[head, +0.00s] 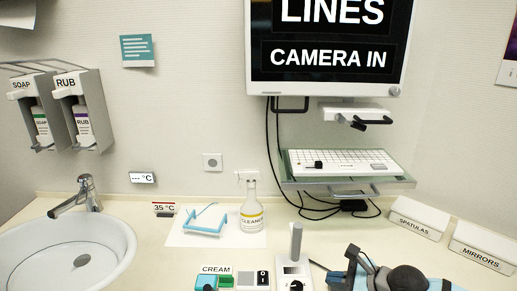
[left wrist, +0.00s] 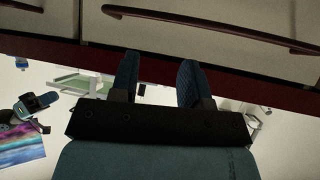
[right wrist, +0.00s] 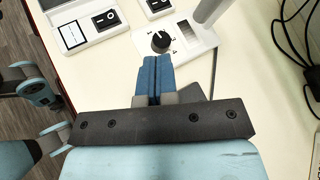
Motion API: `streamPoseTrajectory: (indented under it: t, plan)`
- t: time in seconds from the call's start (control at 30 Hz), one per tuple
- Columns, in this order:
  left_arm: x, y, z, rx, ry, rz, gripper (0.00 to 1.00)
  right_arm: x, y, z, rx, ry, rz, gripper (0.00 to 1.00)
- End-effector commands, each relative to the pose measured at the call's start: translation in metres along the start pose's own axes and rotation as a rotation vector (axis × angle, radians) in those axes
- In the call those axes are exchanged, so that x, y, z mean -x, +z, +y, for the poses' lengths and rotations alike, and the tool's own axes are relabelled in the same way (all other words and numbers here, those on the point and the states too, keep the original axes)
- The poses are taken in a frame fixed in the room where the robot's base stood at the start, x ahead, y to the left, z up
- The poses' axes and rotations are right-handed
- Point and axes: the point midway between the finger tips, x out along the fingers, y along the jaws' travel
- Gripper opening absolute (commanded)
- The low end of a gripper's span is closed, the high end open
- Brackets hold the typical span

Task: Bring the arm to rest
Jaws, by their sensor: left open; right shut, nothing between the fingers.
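My right gripper (head: 337,280) is at the lower right of the head view, over the counter and just right of a device with an upright grey handle (head: 295,245). In the right wrist view its blue fingers (right wrist: 152,62) are pressed together with nothing between them. They point at the device's black knob (right wrist: 160,41); whether they touch it I cannot tell. My left gripper is outside the head view. In the left wrist view its two blue fingers (left wrist: 158,78) are spread apart and empty, before a dark red edge and pale fronts with dark handles (left wrist: 210,25).
A sink (head: 70,250) is at the left. A keyboard shelf (head: 345,168) hangs under the monitor (head: 330,45). Spatulas (head: 418,218) and mirrors (head: 485,248) boxes stand at the right. Loose cables hang beside the shelf.

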Motion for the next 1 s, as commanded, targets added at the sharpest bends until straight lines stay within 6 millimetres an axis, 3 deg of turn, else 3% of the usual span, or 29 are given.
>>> streamPoseTrajectory:
  t: [0.03,0.13,0.2,0.27,0.37,0.43,0.53,0.6,0.63,0.8,1.0]
  plan:
    - [0.0,0.0,0.0,0.0,0.0,0.0,0.43,-0.006,0.031,0.022,-0.152,0.012,-0.158,0.0]
    - [0.0,0.0,0.0,0.0,-0.001,0.0,0.43,0.006,0.093,0.038,-0.563,-0.006,-0.511,0.0]
    - [0.0,0.0,0.0,0.0,-0.001,0.0,0.43,0.025,0.117,0.034,-0.875,-0.044,-0.726,0.0]
    - [0.0,0.0,0.0,0.0,-0.001,0.0,0.43,0.043,0.122,0.024,-1.151,-0.097,-0.888,0.0]
    - [0.0,0.0,-0.001,0.0,-0.001,0.0,0.43,0.073,0.101,0.01,-1.628,-0.225,-1.108,0.0]
    - [0.0,0.0,-0.001,0.001,-0.001,0.0,0.43,0.089,0.068,0.01,-1.965,-0.353,-1.22,0.0]
    - [0.0,-0.001,0.0,0.001,-0.001,0.001,0.43,0.107,0.012,0.032,-2.424,-0.581,-1.304,0.0]
    - [0.0,-0.001,0.0,0.001,-0.001,0.002,0.43,0.115,-0.019,0.057,-2.68,-0.742,-1.307,0.0]
    - [0.001,-0.001,0.0,0.001,-0.001,0.002,0.43,0.117,-0.029,0.068,2.73,0.793,1.28,0.0]
    - [0.001,-0.002,0.0,0.001,-0.001,0.003,0.43,0.128,-0.066,0.125,2.441,0.869,0.936,0.0]
    - [0.001,-0.002,0.0,0.001,-0.001,0.003,0.43,0.14,-0.081,0.18,2.204,0.917,0.667,0.0]
